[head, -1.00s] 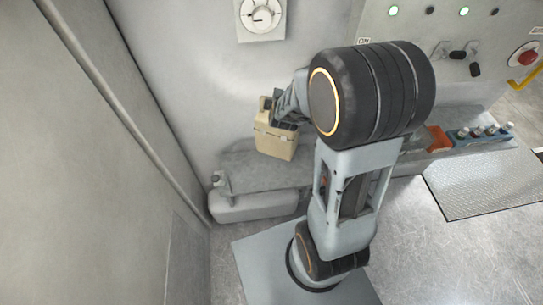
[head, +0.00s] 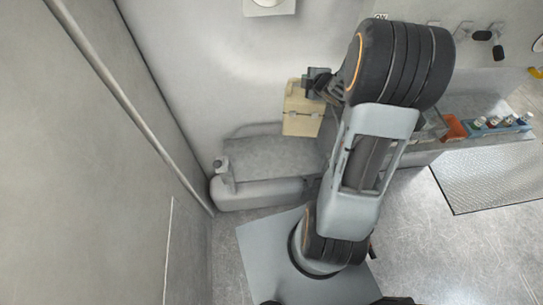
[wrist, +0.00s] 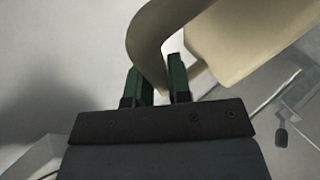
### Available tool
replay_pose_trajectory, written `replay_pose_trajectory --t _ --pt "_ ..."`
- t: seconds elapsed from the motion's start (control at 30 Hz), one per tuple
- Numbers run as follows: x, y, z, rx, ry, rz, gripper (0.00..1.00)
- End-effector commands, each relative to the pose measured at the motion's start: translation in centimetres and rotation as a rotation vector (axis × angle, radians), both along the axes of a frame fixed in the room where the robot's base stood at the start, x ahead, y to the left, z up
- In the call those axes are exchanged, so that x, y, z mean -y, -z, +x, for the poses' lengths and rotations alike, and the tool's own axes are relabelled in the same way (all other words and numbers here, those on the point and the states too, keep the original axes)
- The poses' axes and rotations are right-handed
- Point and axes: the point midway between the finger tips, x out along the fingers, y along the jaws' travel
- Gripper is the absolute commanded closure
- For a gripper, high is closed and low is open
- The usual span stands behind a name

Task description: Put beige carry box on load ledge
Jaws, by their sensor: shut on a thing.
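The beige carry box (head: 302,118) hangs from my gripper (head: 309,87) near the back wall. It appears nearly upright, with its latched front facing the camera. In the wrist view my gripper (wrist: 160,85) has its green fingers shut on the box's curved handle (wrist: 147,45); part of the box body (wrist: 245,40) shows at upper right. A grey ledge (head: 270,160), which looks like the load ledge, lies below and left of the box in the head view. Its right end is hidden behind my arm. The box appears above the ledge, but the gap is hard to judge.
A small upright fitting (head: 221,170) stands at the ledge's left end. Right of my arm, an orange bin (head: 454,127) and a blue rack (head: 497,125) with small bottles sit on a shelf. The visible ledge top is clear.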

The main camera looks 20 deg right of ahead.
Motion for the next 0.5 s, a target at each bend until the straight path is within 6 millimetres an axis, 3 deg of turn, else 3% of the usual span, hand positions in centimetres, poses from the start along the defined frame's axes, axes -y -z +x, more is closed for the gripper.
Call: replay_pose_trajectory --t 0.03,0.27,0.5 --pt "0.0 1.4 -0.1 0.0 -0.035 0.0 1.0" --pt "-0.4 4.2 -1.0 0.002 -0.165 0.001 1.0" --pt "-0.6 8.2 -1.3 -0.001 -0.204 0.002 1.0"
